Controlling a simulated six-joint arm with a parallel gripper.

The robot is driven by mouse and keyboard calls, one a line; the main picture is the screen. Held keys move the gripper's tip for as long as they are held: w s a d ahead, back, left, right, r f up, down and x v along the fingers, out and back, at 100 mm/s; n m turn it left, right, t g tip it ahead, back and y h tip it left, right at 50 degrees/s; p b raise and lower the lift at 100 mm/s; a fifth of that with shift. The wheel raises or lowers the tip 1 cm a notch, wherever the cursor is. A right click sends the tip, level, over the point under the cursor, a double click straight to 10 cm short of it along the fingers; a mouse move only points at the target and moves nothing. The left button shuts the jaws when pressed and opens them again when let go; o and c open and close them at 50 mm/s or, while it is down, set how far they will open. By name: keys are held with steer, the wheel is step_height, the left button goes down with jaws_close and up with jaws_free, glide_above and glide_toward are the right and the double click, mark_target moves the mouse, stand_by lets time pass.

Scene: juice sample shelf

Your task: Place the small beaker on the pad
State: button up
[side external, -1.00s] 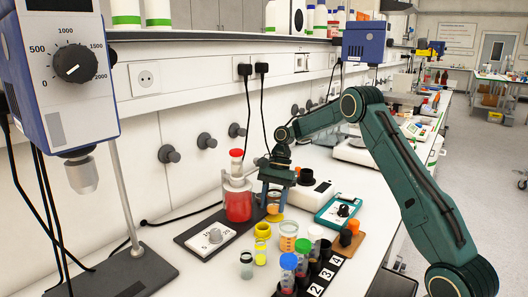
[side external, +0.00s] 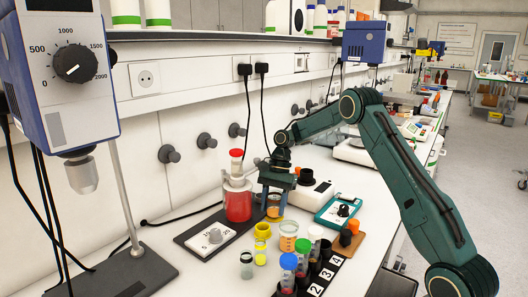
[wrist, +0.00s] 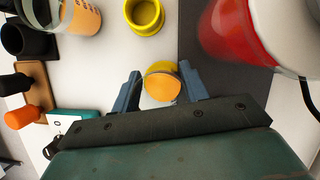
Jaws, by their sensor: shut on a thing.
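My gripper (wrist: 160,86) is shut on the small beaker (wrist: 161,83), a clear vessel with orange contents. In the wrist view it sits between the two blue-grey fingers. In the side view the small beaker (side external: 274,207) hangs below my gripper (side external: 275,196), just right of the red-filled flask, low near the bench. I cannot tell whether its base touches anything. I cannot make out the pad with certainty; the beaker and fingers may hide it.
The flask with red liquid (side external: 238,203) stands on a dark stirrer plate close to the left. A yellow cup (side external: 262,230), an orange-filled beaker (side external: 288,236) and a numbered rack (side external: 323,270) stand in front. A teal device (side external: 340,209) is to the right.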

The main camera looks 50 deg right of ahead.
mark_target(274, 193)
steer(key=shift+f, duration=0.1)
steer(key=o, duration=1.1)
steer(key=shift+o, duration=0.2)
steer(key=shift+v, duration=3.1)
steer(key=shift+w+d+r, duration=0.1)
steer(key=shift+d+r, duration=0.05)
steer(key=shift+r, duration=0.35)
steer(key=shift+r, duration=0.1)
